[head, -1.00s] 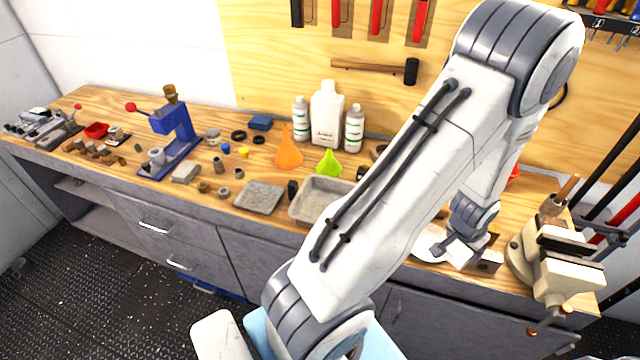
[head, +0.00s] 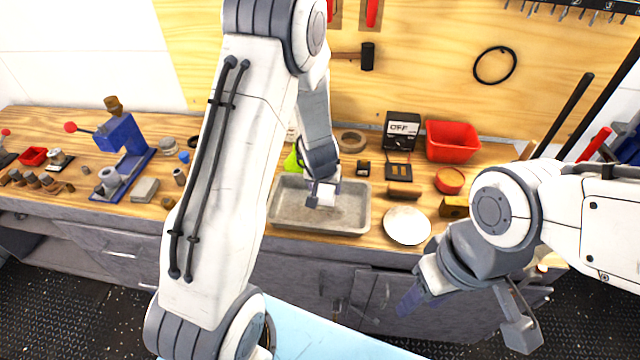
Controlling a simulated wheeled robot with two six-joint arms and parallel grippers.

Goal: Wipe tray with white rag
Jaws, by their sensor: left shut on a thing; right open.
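The grey rectangular tray (head: 290,212) lies on the wooden bench near its front edge. My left gripper (head: 325,198) is over the tray's right part, pointing down, shut on a small white piece that looks like the white rag (head: 328,189). I cannot tell whether the rag touches the tray floor. My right gripper (head: 465,322) is open and empty, in front of the bench at the lower right, apart from everything.
A white round dish (head: 407,226) stands just right of the tray. A blue press (head: 122,145) stands at left. My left arm hides the bench left of the tray.

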